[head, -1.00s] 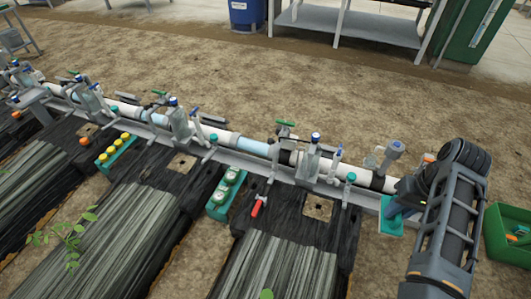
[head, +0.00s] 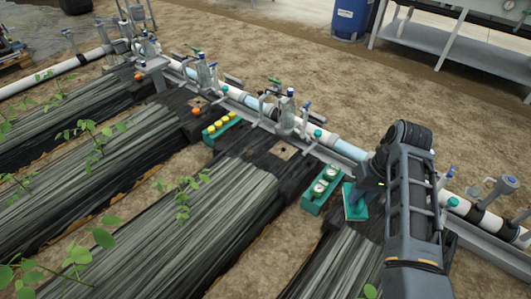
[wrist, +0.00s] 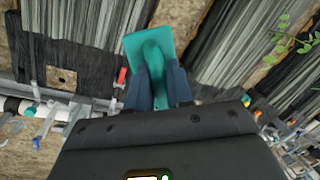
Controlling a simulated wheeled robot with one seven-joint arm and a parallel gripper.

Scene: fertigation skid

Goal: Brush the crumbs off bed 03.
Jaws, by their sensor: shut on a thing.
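My gripper (wrist: 158,90) is shut on a teal tool with a flat, squarish head, likely the brush (wrist: 148,45). In the head view the tool (head: 355,203) hangs from my gripper (head: 368,188), beside the teal tray with round gauges. Several long beds under dark, streaked film run toward the viewer, such as the middle bed (head: 165,235) and the right bed (head: 335,265). I cannot read any bed number, so I cannot tell which is bed 03. I cannot make out crumbs.
A white pipe (head: 313,131) with upright valves and fittings crosses the bed ends. A teal tray with round gauges (head: 309,204) and one with yellow caps (head: 206,137) stand near it. Leafy plants (head: 100,236) rise from the beds. Bare soil lies beyond the pipe.

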